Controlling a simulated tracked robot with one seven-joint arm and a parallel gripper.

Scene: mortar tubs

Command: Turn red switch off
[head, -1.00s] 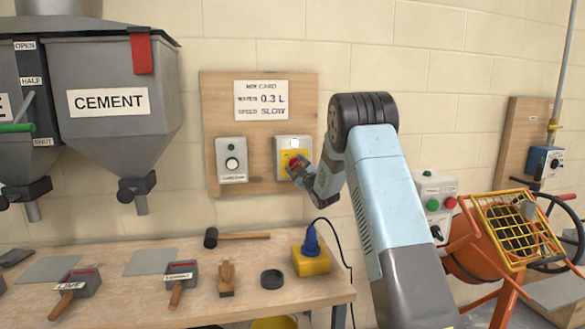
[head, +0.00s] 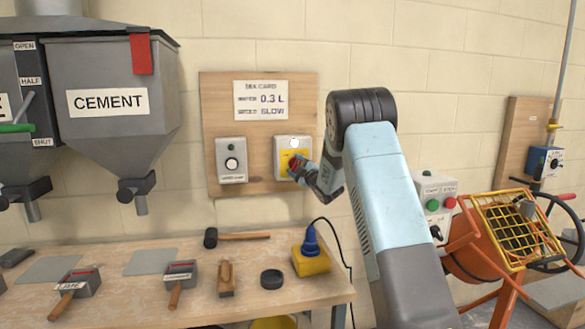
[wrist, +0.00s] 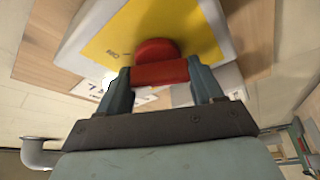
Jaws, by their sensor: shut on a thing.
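The red switch (wrist: 158,62) sits on a yellow plate (wrist: 130,35) on a grey box, seen close in the wrist view. In the head view the grey switch box (head: 293,143) is on the right of the wooden wall board, its yellow plate partly hidden by my gripper. My gripper (wrist: 160,78) is at the switch, with its two fingers on either side of the red handle, shut on it. In the head view my gripper (head: 297,166) reaches the box from the right.
Another grey box with a dial (head: 232,160) is on the left of the board, below the mix card (head: 261,100). The workbench (head: 200,308) below holds scoops, a mallet and a yellow socket block (head: 311,260). An orange mixer (head: 490,245) stands at the right.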

